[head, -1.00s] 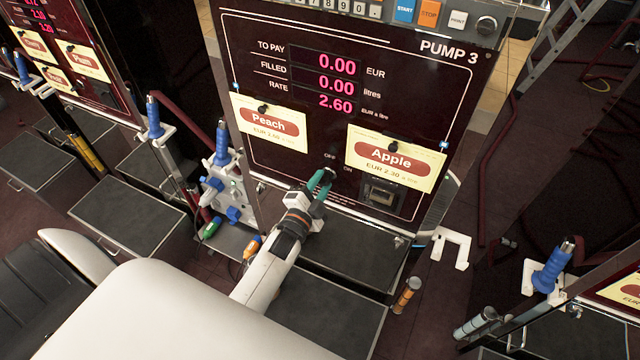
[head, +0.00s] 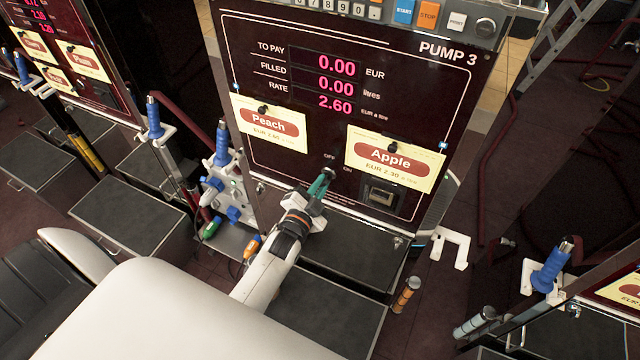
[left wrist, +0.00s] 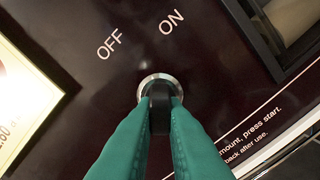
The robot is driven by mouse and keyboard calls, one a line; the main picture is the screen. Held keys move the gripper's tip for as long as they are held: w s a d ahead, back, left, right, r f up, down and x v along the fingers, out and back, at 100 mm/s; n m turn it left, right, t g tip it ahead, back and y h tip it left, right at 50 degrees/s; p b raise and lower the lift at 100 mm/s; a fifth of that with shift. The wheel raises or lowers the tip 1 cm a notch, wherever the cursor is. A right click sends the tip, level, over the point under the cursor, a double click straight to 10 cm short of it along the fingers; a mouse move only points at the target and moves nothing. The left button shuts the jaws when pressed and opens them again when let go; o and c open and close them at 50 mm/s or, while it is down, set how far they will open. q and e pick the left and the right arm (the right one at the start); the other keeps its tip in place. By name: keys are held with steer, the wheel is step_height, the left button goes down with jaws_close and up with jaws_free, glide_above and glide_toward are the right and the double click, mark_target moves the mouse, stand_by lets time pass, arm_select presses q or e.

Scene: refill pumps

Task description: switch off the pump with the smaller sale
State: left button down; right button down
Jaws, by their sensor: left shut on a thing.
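Pump 3 (head: 300,170) stands in front of me, with a dark panel. Its display (head: 335,83) reads 0.00 EUR to pay, 0.00 litres filled and rate 2.60. My left gripper (head: 325,177) is at the switch low on this panel, between the Peach and Apple cards. In the left wrist view its green fingers (left wrist: 160,105) are shut on the black switch knob (left wrist: 161,92), which has a silver collar. OFF is printed above left of the knob and ON above right. The fingers partly hide the knob, so I cannot tell its setting. My right gripper is not in view.
Another pump's display (head: 38,15) is cut off at top left. The Peach card (head: 268,123) and Apple card (head: 390,158) flank the switch. A white bracket (head: 448,246) sticks out at Pump 3's lower right. Part of another pump (head: 620,290) shows at far right.

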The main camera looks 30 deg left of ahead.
arm_select(q)
steer(key=shift+d+f+n+p, duration=0.1)
steer(key=shift+n+p, duration=0.1)
steer(key=shift+n, duration=1.95)
steer(key=shift+d+n+p, duration=0.1)
steer(key=shift+n+p, duration=0.05)
steer(key=shift+n, duration=2)
steer(key=c, duration=1.5)
jaws_free()
steer(key=shift+s+d+b, duration=0.2)
steer(key=shift+s+b, duration=0.45)
steer(key=shift+s, duration=2.4)
steer(key=shift+s+d+b, duration=0.15)
steer(key=shift+s+b, duration=0.5)
steer(key=shift+s, duration=2.35)
